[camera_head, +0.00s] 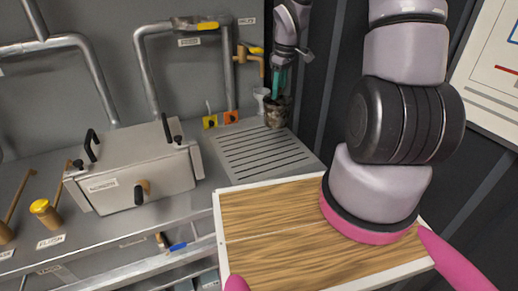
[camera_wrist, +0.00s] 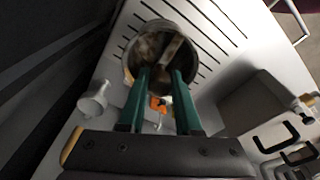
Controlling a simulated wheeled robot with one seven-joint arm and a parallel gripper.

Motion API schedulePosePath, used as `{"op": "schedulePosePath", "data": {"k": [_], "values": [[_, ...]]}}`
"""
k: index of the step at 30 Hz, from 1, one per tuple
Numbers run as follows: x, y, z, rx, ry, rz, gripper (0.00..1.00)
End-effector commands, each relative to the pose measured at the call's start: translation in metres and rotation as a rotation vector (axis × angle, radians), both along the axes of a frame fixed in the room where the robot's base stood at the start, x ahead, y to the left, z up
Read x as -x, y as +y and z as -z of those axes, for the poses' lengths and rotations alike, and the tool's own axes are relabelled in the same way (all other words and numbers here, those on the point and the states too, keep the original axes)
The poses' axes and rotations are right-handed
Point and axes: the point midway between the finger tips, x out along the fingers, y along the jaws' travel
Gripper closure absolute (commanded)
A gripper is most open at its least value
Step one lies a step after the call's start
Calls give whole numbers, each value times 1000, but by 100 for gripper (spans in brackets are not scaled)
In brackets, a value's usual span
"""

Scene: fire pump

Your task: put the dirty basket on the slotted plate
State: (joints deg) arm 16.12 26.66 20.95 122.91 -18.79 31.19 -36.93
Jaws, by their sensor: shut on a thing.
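The dirty basket (camera_head: 277,114) is a small round mesh pot with brown staining, at the back right end of the slotted plate (camera_head: 262,155). My gripper (camera_head: 279,88) reaches down into its top from above. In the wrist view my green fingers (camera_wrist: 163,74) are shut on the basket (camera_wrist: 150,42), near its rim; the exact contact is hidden. Slots of the plate (camera_wrist: 215,28) show around the basket in the wrist view. The basket looks upright; I cannot tell whether its bottom touches the plate.
A white cup (camera_head: 260,98) stands close left of the basket. Orange (camera_head: 231,117) and yellow (camera_head: 210,122) knobs are behind the plate. A grey lidded box (camera_head: 135,172) stands left. A dark wall is close right. The plate's front is clear.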

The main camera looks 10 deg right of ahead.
Motion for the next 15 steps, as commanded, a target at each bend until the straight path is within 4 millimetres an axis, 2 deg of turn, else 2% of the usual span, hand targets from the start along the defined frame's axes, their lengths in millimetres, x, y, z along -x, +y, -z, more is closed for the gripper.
{"op": "schedulePosePath", "data": {"k": [15], "values": [[26,40,-2,0,-1,-956,100]]}}
